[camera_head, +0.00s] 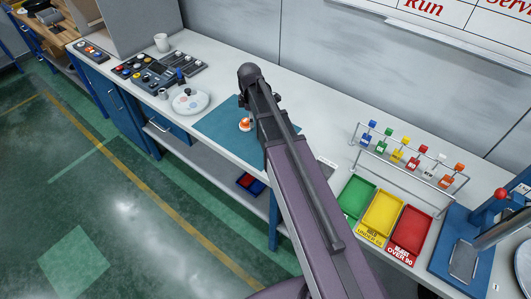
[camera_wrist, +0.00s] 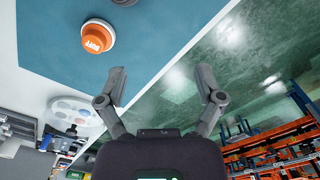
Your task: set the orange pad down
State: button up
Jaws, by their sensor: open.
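The orange pad (camera_wrist: 97,38), with white lettering and a pale base, lies on the blue mat (camera_wrist: 165,25) in the wrist view. In the head view the pad (camera_head: 244,125) shows just left of my arm, on the mat (camera_head: 218,128). My gripper (camera_wrist: 161,78) is open, with nothing between its fingers. In the wrist view the pad is beyond and left of the left finger, apart from it. In the head view my arm hides most of the gripper and part of the mat.
A white round palette (camera_head: 191,102) lies left of the mat, near control boxes (camera_head: 150,75) and a white mug (camera_head: 161,42). Right of my arm are green, yellow and red trays (camera_head: 381,213) below a rack of coloured tags (camera_head: 412,163). The bench front drops to the floor.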

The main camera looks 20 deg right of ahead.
jog(key=s+m, duration=1.5)
jog(key=s, duration=0.2)
jog(key=shift+s, duration=0.35)
jog(key=shift+d, duration=0.1)
jog(key=shift+f+b, duration=1.65)
